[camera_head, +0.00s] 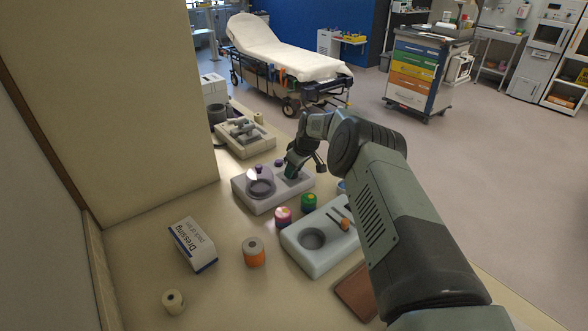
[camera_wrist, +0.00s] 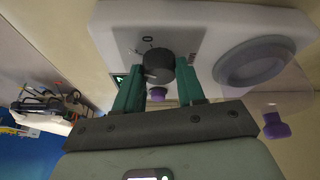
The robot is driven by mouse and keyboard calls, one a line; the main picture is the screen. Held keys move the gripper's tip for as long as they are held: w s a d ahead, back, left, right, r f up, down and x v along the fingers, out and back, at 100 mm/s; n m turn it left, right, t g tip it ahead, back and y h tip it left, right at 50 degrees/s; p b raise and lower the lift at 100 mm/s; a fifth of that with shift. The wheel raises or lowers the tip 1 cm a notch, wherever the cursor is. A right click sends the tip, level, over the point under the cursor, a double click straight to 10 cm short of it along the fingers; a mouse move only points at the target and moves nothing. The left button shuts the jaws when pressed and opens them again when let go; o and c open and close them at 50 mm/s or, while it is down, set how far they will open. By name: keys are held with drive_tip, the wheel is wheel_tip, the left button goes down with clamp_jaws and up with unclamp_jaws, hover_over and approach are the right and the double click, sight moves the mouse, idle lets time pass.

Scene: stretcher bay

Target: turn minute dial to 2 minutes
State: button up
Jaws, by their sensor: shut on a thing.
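A clear dome with a purple knob (camera_wrist: 275,125) covers a round recess beside the dial. A white tray (camera_head: 290,240), pink and green jars, an orange-and-grey roll (camera_head: 254,252) and a dressing box (camera_head: 193,245) stand nearer. A beige device (camera_head: 243,140) stands behind.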

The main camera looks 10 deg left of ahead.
drive_tip(key=o, duration=1)
drive_tip(key=shift+o, duration=0.2)
drive_tip(key=v, duration=1)
drive_tip(key=shift+r, duration=0.4)
